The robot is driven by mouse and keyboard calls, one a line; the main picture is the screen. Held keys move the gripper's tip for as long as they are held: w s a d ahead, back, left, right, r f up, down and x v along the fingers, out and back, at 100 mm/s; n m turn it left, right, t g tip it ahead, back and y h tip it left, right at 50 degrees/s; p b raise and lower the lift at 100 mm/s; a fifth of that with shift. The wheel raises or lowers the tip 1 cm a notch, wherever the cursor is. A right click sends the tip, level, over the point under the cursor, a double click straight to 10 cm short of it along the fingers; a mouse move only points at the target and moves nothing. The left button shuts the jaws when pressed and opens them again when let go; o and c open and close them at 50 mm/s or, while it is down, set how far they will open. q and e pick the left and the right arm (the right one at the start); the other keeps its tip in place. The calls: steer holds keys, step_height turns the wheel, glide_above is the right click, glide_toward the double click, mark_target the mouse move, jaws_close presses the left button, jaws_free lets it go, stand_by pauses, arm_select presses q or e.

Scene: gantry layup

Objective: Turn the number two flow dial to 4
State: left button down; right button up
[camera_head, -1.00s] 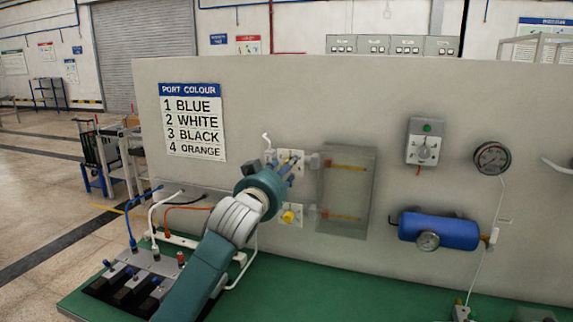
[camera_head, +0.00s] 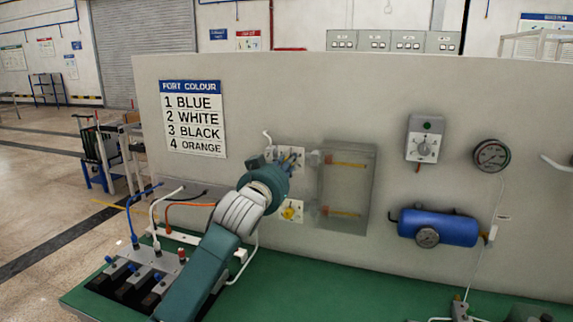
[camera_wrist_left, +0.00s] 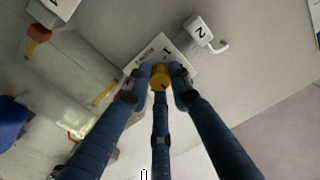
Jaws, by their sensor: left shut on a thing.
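Two small white dial plates sit on the grey panel left of a clear-fronted box. The upper plate (camera_head: 298,154) is partly hidden behind my left gripper (camera_head: 285,164). The lower plate carries a yellow dial (camera_head: 290,211), which stands free below my wrist. In the left wrist view, my blue three-fingered left gripper (camera_wrist_left: 161,74) is shut around a yellow knob (camera_wrist_left: 160,82) on a white plate (camera_wrist_left: 146,53). The plate shows a mark like a 1; the dial's pointer and scale are mostly hidden. My right gripper is not in view.
A white block marked 2 with a hooked spout (camera_wrist_left: 201,32) sits close beside the plate. The clear-fronted box (camera_head: 347,187) is just right of the gripper. A blue cylinder (camera_head: 437,227) and a gauge (camera_head: 491,156) are farther right. Coloured hoses lie at lower left.

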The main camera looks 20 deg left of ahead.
arm_select(q)
steer(key=shift+m+p, duration=4.05)
steer(key=shift+m, duration=1.65)
steer(key=c, duration=1.5)
jaws_free()
steer(key=shift+c, duration=0.2)
steer(key=shift+s, duration=0.1)
steer(key=s, duration=1.1)
steer(key=shift+s+a, duration=0.15)
steer(key=shift+s, duration=0.25)
